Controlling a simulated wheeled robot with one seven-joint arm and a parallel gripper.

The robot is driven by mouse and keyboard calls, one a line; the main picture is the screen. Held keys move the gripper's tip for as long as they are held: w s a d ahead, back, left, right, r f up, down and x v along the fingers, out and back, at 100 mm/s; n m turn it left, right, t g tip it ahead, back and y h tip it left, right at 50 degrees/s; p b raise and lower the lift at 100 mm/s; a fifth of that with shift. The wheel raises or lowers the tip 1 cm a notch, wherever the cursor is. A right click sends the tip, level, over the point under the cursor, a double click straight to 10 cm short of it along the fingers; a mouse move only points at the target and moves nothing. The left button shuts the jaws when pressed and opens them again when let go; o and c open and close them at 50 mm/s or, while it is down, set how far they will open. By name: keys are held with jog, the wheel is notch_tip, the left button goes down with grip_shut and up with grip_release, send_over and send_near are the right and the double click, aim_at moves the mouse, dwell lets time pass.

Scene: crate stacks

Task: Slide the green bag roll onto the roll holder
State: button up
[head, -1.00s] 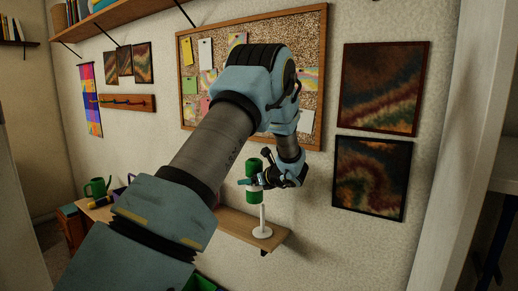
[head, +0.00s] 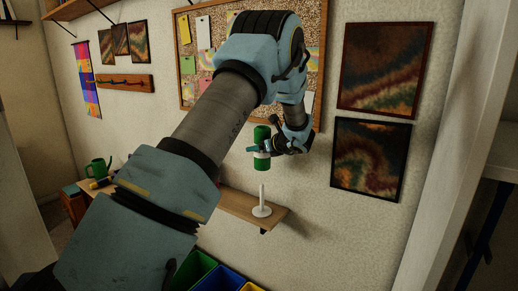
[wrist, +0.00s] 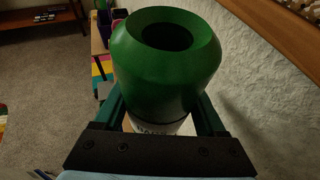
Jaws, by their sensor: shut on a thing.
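The green bag roll (head: 261,133) has a white band around its middle and is held upright in the air. My gripper (head: 260,153) is shut on it around the band. In the wrist view the roll (wrist: 168,82) stands between the fingers, its round hole facing up. The roll holder is a white upright post (head: 262,195) on a round base (head: 261,211), standing near the right end of the wall shelf. The roll is above the post, with a visible gap between its lower end and the post's tip. The holder does not show in the wrist view.
The wooden shelf (head: 235,206) runs along the wall, with a green watering can (head: 99,168) at its left. Green, blue and yellow bins (head: 226,279) stand below. A corkboard (head: 222,22) and framed pictures (head: 376,65) hang on the wall behind the arm.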

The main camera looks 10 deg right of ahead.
aim_at(259, 160)
jog(key=shift+f+b, duration=1.85)
jog(key=shift+f, duration=0.65)
jog(key=shift+b, duration=0.45)
jog(key=shift+f+b, duration=4.6)
jog(key=shift+f, duration=1.3)
